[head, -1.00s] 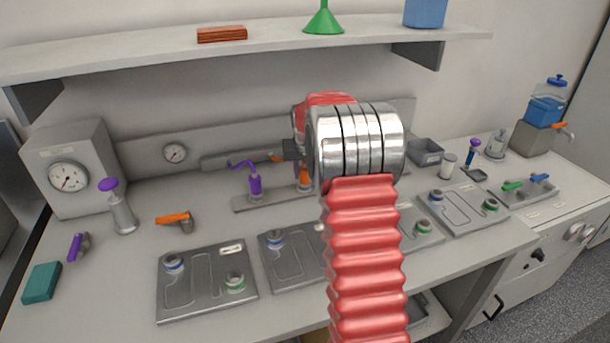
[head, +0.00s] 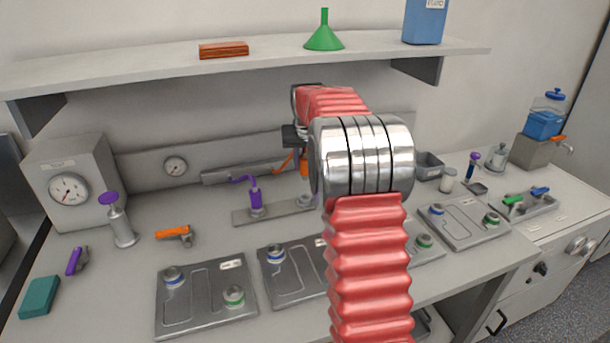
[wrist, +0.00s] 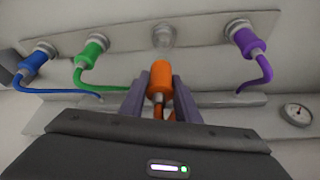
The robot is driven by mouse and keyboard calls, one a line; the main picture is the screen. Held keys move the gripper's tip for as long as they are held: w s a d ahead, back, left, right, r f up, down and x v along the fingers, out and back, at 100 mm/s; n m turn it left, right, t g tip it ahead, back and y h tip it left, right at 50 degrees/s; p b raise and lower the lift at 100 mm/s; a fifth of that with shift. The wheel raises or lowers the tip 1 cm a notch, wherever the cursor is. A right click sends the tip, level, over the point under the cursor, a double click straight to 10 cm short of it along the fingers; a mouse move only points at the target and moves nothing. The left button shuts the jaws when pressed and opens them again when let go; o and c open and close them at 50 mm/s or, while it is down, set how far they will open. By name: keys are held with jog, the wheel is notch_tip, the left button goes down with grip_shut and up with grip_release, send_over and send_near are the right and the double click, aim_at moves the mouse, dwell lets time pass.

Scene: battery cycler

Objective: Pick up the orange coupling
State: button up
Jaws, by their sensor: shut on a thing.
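The orange coupling (wrist: 160,76) sits between the two grey fingers of my gripper (wrist: 160,88) in the wrist view. The gripper is shut on it. The coupling is apart from the bare grey port (wrist: 163,37) on the metal rail. In the head view a part of the orange coupling (head: 304,168) shows above the rail (head: 279,211), with an orange hose at its left. My arm hides much of the gripper and the right end of the rail there.
A purple coupling (head: 255,197) stands on the rail; green (wrist: 91,54) and blue (wrist: 34,62) ones show in the wrist view. A shelf (head: 130,64) hangs above. Flat metal plates (head: 205,295) lie in front. A gauge box (head: 73,185) stands at left.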

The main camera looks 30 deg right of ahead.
jog(key=shift+r, duration=0.6)
jog(key=o, duration=0.5)
grip_shut()
jog(key=shift+r, duration=0.15)
